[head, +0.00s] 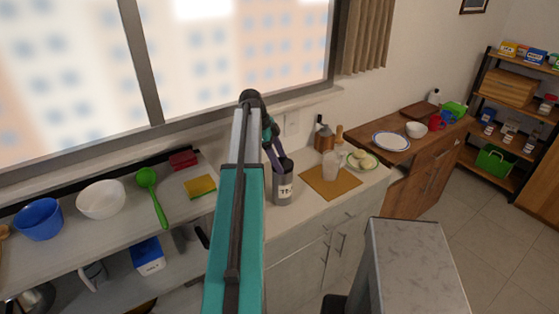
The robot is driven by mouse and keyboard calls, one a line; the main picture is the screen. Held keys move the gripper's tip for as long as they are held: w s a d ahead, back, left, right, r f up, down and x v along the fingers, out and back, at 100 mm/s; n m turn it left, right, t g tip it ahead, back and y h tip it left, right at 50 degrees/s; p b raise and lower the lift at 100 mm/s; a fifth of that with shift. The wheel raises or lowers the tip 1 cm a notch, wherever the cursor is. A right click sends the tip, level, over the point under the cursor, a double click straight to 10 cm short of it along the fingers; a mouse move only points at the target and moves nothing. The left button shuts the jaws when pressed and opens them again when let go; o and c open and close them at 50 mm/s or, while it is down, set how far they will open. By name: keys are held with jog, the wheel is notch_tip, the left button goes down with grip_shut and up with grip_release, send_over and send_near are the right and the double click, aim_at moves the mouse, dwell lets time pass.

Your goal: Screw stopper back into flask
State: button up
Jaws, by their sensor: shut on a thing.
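A pale, translucent vessel (331,165), which may be the flask, stands on an orange-brown board (336,186) on the counter at middle right. Its mouth is too small and blurred to read. I cannot make out a separate stopper. My teal and grey arm rises through the middle of the head view and bends at a dark joint near the window.
A grey labelled utensil holder (283,188) stands just right of my arm. A plate with pale round items (362,160) and a brown dispenser (324,139) are near the vessel. Bowls and a green spoon (150,190) lie left. A grey-topped block (408,250) stands in front.

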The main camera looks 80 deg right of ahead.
jog(key=o, duration=1.3)
jog(key=shift+a, duration=0.1)
jog(key=shift+c, duration=0.2)
jog(key=shift+w+r, duration=0.1)
jog(key=shift+w+r+b, duration=0.2)
jog(key=shift+r+b, duration=0.1)
jog(key=shift+r, duration=0.2)
jog(key=b+v, duration=0.4)
jog(key=v, duration=0.8)
jog(key=shift+r, duration=0.2)
